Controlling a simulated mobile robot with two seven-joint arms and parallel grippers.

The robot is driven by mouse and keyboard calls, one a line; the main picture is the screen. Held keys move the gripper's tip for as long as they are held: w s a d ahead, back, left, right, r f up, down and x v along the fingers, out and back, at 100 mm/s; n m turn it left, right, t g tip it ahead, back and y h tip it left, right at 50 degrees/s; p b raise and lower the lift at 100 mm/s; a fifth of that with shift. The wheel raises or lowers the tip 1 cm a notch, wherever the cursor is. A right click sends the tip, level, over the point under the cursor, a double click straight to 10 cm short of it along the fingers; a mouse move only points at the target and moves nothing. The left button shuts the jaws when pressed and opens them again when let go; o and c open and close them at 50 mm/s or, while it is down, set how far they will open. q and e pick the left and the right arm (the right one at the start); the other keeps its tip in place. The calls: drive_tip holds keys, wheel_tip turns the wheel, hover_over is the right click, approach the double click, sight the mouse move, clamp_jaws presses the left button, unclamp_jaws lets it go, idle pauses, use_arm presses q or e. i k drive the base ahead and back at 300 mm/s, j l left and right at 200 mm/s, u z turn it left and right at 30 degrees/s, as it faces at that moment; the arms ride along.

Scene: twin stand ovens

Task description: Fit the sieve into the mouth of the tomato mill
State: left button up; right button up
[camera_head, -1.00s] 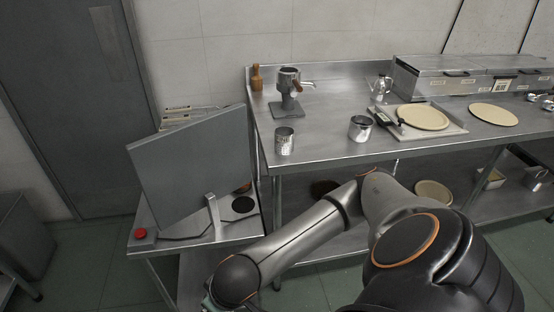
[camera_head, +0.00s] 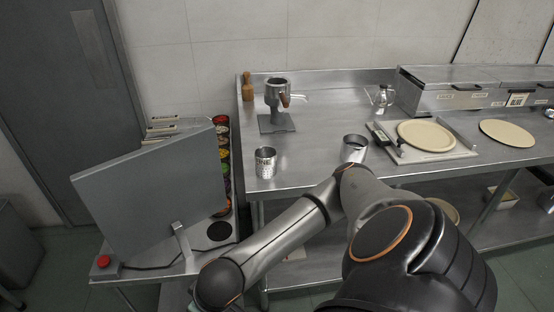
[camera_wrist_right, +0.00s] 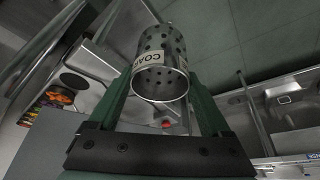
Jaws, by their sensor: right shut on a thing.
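In the right wrist view, a perforated metal sieve (camera_wrist_right: 160,47) with a label starting "COA" sits between the green fingers of my right gripper (camera_wrist_right: 158,88), which is shut on it. The sieve's open end faces the camera. The grey tomato mill (camera_head: 278,92) stands upright on the steel bench in the head view, with a wooden handle at its front and a spout to the right. My right arm reaches towards the lower left of the head view; its gripper is outside that view. My left gripper is in neither view.
A labelled metal cylinder (camera_head: 265,164) stands at the bench's front edge, in front of the mill. A metal cup (camera_head: 355,148) stands further right. A wooden pestle (camera_head: 247,88) is at the back left. A tilted grey panel (camera_head: 150,190) stands on the left side table.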

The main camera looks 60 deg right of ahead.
sight(277, 92)
drive_tip(key=k+l, duration=0.1)
drive_tip(key=l, duration=1.5)
drive_tip(key=k+u, duration=0.05)
